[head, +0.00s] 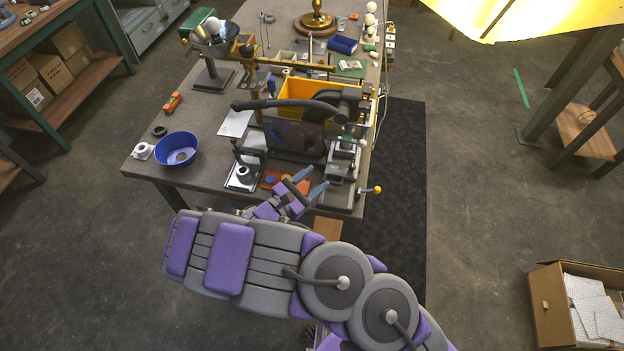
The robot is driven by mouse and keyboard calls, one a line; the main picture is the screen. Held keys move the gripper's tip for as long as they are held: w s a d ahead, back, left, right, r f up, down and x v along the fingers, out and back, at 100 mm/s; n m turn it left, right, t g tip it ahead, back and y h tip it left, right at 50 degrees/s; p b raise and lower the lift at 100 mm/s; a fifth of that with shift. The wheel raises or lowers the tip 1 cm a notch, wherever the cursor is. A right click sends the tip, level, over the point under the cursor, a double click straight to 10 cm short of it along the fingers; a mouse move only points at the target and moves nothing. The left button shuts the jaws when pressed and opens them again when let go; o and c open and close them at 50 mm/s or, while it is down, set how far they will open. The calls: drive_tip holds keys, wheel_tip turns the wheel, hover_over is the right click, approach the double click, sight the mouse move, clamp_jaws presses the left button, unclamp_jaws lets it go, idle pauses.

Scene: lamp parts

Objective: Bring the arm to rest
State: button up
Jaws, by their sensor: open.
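My gripper (309,182) is at the near edge of the workbench (205,123), its two blue-grey fingers apart and pointing up and right, with nothing seen between them. My purple and grey arm (290,265) stretches across the lower middle of the head view and hides part of the floor and the bench's near side. The fingers appear close to a grey machine with a yellow-knobbed lever (376,189) at the bench's near right corner; I cannot tell whether they touch it.
A blue bowl (177,149) and a yellow bin (308,90) stand on the crowded bench. A brass lamp base (314,22) is at its far end. A black mat (401,170) lies right of the bench, and an open cardboard box (546,313) sits at lower right. Floor between them is clear.

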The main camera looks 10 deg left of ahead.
idle(0.4)
drive_tip(key=d+r+m+g+h, duration=0.4)
drive_tip(key=d+r+m+g, duration=0.3)
drive_tip(key=d, duration=0.6)
drive_tip(key=s+d+r+m+g+y+b, duration=0.1)
drive_tip(key=s+d+r+m+g, duration=0.3)
drive_tip(key=d, duration=0.3)
drive_tip(key=s+d+r+m+g+b, duration=0.1)
drive_tip(key=s+d+r+m+g, duration=0.2)
drive_tip(key=s+d+m, duration=0.25)
drive_tip(key=s+d+m+g+y+b, duration=0.1)
drive_tip(key=s+d+m+g+y, duration=0.2)
drive_tip(key=s, duration=0.4)
drive_tip(key=s+m+g+y, duration=0.1)
drive_tip(key=s+m+y, duration=0.25)
drive_tip(key=s, duration=0.25)
drive_tip(key=s+a+m+t+y+b, duration=0.1)
drive_tip(key=s+a+m+t+y, duration=0.1)
drive_tip(key=s+a+y, duration=0.5)
drive_tip(key=shift+s+a+r+m, duration=0.2)
drive_tip(key=shift+s+r+m, duration=0.35)
drive_tip(key=shift+s, duration=0.55)
